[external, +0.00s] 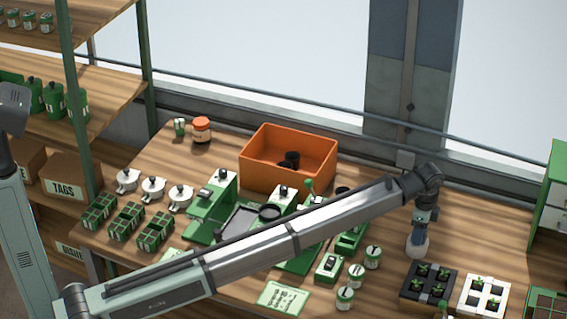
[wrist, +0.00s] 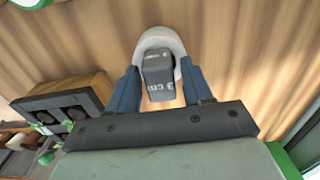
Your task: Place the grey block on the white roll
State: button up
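The grey block (wrist: 159,72), with white lettering on it, shows between my gripper's two blue fingers in the wrist view. The white roll (wrist: 160,36) is right behind and under the block, which appears to rest on it. My gripper (wrist: 159,68) is around the block, with narrow gaps visible beside it, so the fingers look open. In the external view my gripper (external: 421,224) points down just above the white roll (external: 417,248) on the table. The block is too small to make out clearly there.
A black seedling tray (external: 408,292) and a white one (external: 468,302) stand in front and to the right. Several small cans (external: 372,258) stand to the left. An orange bin (external: 254,178) is at the back. The table right of the roll is clear.

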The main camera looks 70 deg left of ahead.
jog(key=shift+o, duration=0.8)
notch_tip(320, 180, up, 12)
jog(key=shift+r, duration=0.2)
